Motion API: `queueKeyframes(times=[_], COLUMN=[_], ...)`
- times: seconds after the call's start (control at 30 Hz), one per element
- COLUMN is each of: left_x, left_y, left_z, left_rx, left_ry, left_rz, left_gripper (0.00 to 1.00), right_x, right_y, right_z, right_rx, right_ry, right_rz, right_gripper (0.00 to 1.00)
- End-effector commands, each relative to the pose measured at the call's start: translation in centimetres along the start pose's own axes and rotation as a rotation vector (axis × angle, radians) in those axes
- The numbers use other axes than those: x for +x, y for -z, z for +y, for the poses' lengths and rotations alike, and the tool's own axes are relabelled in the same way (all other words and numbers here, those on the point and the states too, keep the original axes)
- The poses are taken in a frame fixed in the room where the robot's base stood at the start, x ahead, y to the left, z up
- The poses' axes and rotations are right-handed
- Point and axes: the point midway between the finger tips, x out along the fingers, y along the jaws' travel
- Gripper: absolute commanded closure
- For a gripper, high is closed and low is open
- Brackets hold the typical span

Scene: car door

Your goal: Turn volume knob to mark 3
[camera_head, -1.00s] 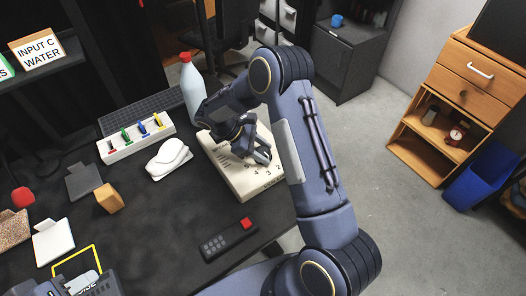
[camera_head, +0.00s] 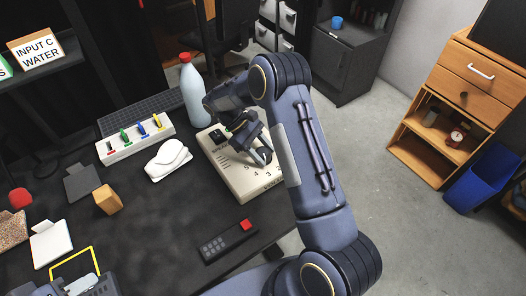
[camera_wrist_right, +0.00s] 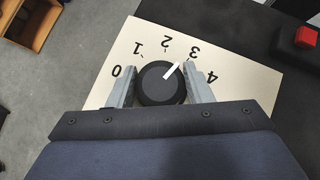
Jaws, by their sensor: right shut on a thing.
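A round black volume knob (camera_wrist_right: 158,88) with a white pointer line sits on a beige box (camera_wrist_right: 98,89) with printed marks 0 to 4 in the right wrist view. The pointer aims up and to the right, roughly at the 3. My right gripper (camera_wrist_right: 164,82) is shut on the knob, one finger on each side. In the head view, the right gripper (camera_head: 262,156) reaches down onto the beige box (camera_head: 240,182) and hides the knob. My left gripper (camera_head: 82,284) is partly in view at the bottom left; its fingers are unclear.
A bottle with a red cap (camera_head: 193,92) stands behind the box. A white switch block (camera_head: 135,140), a white device (camera_head: 168,160) and a dark remote (camera_head: 227,241) with a red button lie nearby. An orange-brown block (camera_head: 107,199) is at left. Dark table between them is clear.

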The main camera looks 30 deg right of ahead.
Motion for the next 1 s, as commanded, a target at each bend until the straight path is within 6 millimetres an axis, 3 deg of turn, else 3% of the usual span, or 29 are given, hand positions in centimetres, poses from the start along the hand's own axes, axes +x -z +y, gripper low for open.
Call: queueKeyframes(times=[0.17, 0.2, 0.33, 0.67, 1.0], left_x=[0.0, 0.0, 0.0, 0.0, 0.6], left_y=[0.0, 0.0, 0.0, 0.0, -0.3], left_z=[0.0, 0.0, 0.0, 0.0, -0.3], left_rx=[0.000, 0.000, 0.000, 0.000, 0.000], left_ry=[0.000, 0.000, 0.000, 0.000, 0.000], left_rz=[0.000, 0.000, 0.000, 0.000, 0.000], left_gripper=[0.64, 0.64, 0.64, 0.64, 0.64], right_x=[-0.1, -0.1, -0.1, -0.3, -5.5], right_y=[0.0, 0.0, 0.0, 0.0, 0.1], right_z=[0.0, 0.0, 0.0, 0.0, 0.0], right_rx=[0.000, 0.000, 0.000, 0.000, 0.001], right_ry=[-0.001, -0.002, -0.001, -0.002, -0.003], right_rz=[0.001, 0.001, 0.001, 0.001, 0.005], right_gripper=[0.77, 0.50, 0.33, 0.33, 0.33])
